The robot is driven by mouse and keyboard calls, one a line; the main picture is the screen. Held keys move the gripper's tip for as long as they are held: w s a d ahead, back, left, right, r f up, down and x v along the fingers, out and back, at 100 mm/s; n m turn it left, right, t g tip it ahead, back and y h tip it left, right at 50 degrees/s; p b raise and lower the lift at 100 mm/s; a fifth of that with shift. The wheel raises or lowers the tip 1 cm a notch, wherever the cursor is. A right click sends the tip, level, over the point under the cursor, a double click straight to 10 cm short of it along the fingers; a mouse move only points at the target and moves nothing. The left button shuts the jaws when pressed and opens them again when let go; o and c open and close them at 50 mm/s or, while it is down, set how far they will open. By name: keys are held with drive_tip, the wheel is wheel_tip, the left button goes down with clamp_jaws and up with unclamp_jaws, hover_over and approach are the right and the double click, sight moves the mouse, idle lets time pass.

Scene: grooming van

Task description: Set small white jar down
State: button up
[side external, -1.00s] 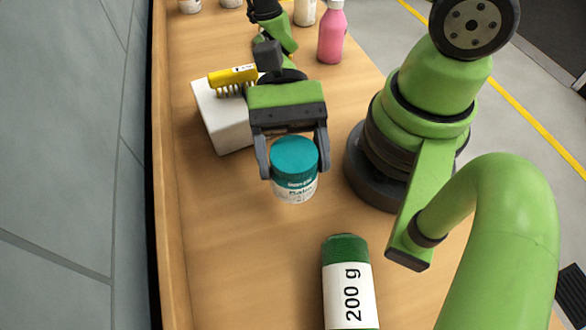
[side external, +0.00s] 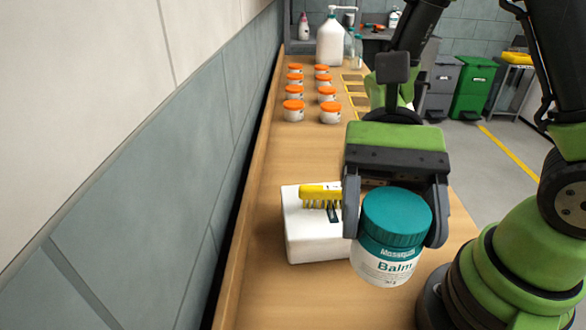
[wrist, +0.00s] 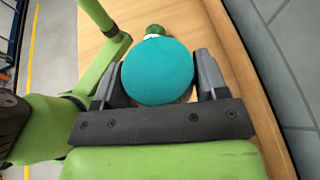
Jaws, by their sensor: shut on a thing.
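The jar is upright or nearly so, just right of a white box. I cannot tell whether its base touches the wooden table (side external: 300,305). In the wrist view the round teal lid of the jar (wrist: 158,72) sits between the fingers of my gripper (wrist: 158,84) and hides the jar body below.
The white box (side external: 312,238) carries a yellow brush (side external: 320,190). Several orange-lidded jars (side external: 293,112) and a white pump bottle (side external: 331,42) stand farther back. A wall runs along the table's left edge.

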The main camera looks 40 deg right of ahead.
sight(400, 229)
wheel_tip(400, 229, up, 3)
drive_tip(key=w+d+f+m+t+y, duration=0.1)
drive_tip(key=w+d+m+t, duration=0.2)
drive_tip(key=w+m+t, duration=0.65)
drive_tip(key=w+d+f+m+t, duration=0.1)
drive_tip(key=w+d+m+t, duration=0.25)
drive_tip(key=w, duration=1.15)
drive_tip(key=w+d+r+m+t+h, duration=0.1)
drive_tip(key=w+d+m+t+h, duration=0.4)
drive_tip(key=d, duration=0.3)
drive_tip(key=w+d+r+m+t+h, duration=0.1)
drive_tip(key=w+d+m+t+h, duration=0.3)
drive_tip(key=w+d, duration=0.35)
drive_tip(key=shift+m+g, duration=0.3)
drive_tip(key=shift+g, duration=0.1)
drive_tip(key=shift+s+d+f, duration=0.1)
drive_tip(key=shift+s+f, duration=0.05)
drive_tip(key=shift+f, duration=3.4)
drive_tip(key=shift+s+d+f, duration=0.1)
drive_tip(key=shift+s+f, duration=0.1)
drive_tip(key=shift+f, duration=3.3)
drive_tip(key=shift+s+f, duration=0.15)
drive_tip(key=shift+f, duration=3.4)
drive_tip(key=shift+f, duration=0.15)
